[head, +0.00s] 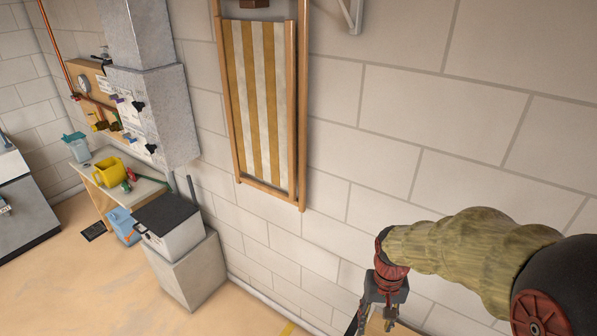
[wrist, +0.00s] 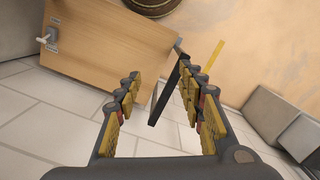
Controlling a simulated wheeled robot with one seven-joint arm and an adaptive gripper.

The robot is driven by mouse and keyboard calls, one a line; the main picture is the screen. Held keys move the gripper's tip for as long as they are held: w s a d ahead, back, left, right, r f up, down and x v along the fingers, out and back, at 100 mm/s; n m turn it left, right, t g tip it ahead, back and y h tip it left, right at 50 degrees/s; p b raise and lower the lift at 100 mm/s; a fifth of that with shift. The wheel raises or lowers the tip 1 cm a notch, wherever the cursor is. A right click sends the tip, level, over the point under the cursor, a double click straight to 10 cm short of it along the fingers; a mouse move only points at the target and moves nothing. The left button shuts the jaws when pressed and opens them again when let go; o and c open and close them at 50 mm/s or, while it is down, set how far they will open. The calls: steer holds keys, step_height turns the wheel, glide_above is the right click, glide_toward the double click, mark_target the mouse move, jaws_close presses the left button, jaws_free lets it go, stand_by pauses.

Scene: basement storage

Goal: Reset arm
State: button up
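My gripper (wrist: 165,90) shows in the wrist view with its two yellow-padded fingers apart and nothing between the tips. In the head view, my gripper (head: 375,322) hangs at the lower right, below my arm in its tan sleeve, and the bottom edge cuts it off. The arm reaches in from the right in front of the white block wall. Nothing visible is held.
A striped deck chair (head: 262,110) hangs on the wall. A white box (head: 170,228) sits on a block at left. Open floor (head: 90,285) lies at lower left.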

steer(key=s+r+n+t+b, duration=0.1)
steer(key=s+r+t+b, duration=0.5)
steer(key=s+r, duration=0.6)
step_height(320, 180, up, 2)
steer(key=shift+s+a+r+n, duration=0.1)
steer(key=shift+s+a+n, duration=0.15)
steer(key=shift+a+n, duration=0.05)
stand_by(1.5)
